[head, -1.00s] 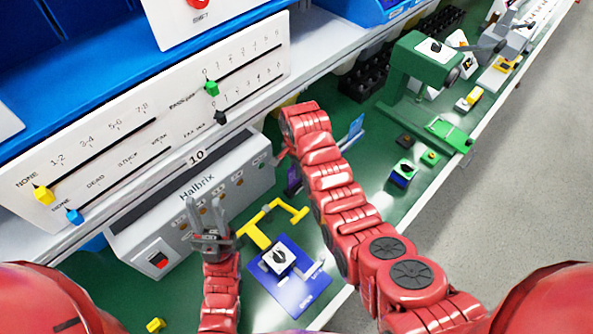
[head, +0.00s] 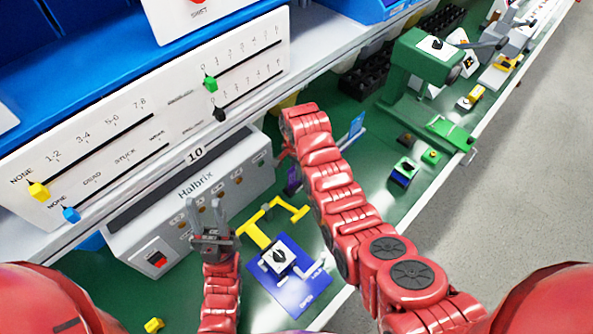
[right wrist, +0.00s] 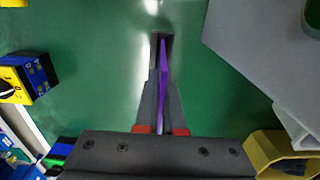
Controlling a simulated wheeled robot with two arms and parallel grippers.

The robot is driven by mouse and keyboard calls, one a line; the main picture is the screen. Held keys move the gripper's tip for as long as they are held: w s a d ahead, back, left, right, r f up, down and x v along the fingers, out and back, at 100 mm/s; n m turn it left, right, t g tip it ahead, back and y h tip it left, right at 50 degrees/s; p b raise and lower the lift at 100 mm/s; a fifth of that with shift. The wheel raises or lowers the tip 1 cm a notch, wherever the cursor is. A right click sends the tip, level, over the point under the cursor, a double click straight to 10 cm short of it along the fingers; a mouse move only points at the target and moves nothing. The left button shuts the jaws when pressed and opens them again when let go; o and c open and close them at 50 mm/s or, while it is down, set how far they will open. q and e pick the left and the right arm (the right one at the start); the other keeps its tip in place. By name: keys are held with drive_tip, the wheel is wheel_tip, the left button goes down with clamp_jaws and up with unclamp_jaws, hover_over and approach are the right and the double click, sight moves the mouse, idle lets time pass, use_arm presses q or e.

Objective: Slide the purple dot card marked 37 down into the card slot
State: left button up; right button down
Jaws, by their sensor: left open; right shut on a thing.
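The purple card (right wrist: 163,85) is seen edge-on in the right wrist view, between the fingers of my right gripper (right wrist: 162,100). That gripper is shut on it, over the green bench. In the head view only a small part of the purple card (head: 293,180) shows beside my right arm, to the right of the grey Halbrix box (head: 190,200). The number on the card cannot be read. My left gripper (head: 211,215) is open and empty, fingers up, in front of the box. I cannot pick out the card slot with certainty.
A yellow frame (head: 255,235) and a blue plate with a rotary switch (head: 295,290) lie right of my left gripper. A white slider panel (head: 100,155) overhangs the back. A green machine (head: 425,60) stands further right. The bench edge borders the grey floor.

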drive_tip(key=shift+f+b, duration=0.7)
drive_tip(key=shift+f, duration=0.4)
drive_tip(key=c, duration=1)
unclamp_jaws()
drive_tip(key=shift+o, duration=0.2)
drive_tip(key=shift+r, duration=0.15)
drive_tip(key=shift+r, duration=0.25)
wheel_tip(320, 180, up, 5)
drive_tip(key=shift+w+r+b, duration=0.1)
drive_tip(key=shift+b, duration=0.65)
wheel_tip(320, 180, up, 10)
drive_tip(key=p, duration=0.9)
drive_tip(key=shift+f, duration=0.2)
drive_tip(key=shift+r+p, duration=0.55)
drive_tip(key=shift+r, duration=0.4)
